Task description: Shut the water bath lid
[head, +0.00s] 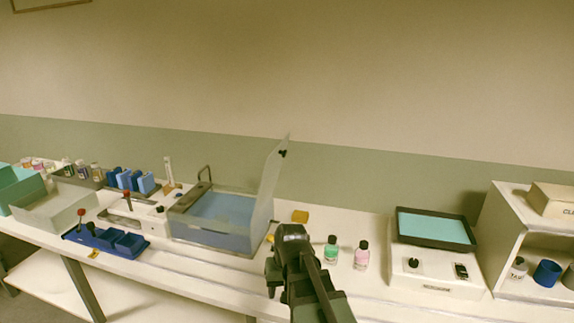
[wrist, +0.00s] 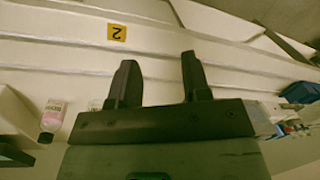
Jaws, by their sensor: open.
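The water bath (head: 215,238) is a box with blue water in it, standing on the bench left of centre in the head view. Its translucent lid (head: 268,185) stands raised at the right side of the box, with a dark knob near its top. My gripper (head: 290,232) is to the right of the bath and lid, near the front of the bench, apart from the lid. In the wrist view my gripper (wrist: 160,75) has its two fingers spread with nothing between them. The bath and lid cannot be made out clearly in the wrist view.
Right of my gripper stand a green bottle (head: 331,250) and a pink bottle (head: 362,256), then a white device with a dark-rimmed tray (head: 436,230) and a shelf unit (head: 510,215). A yellow label (wrist: 116,33) shows in the wrist view.

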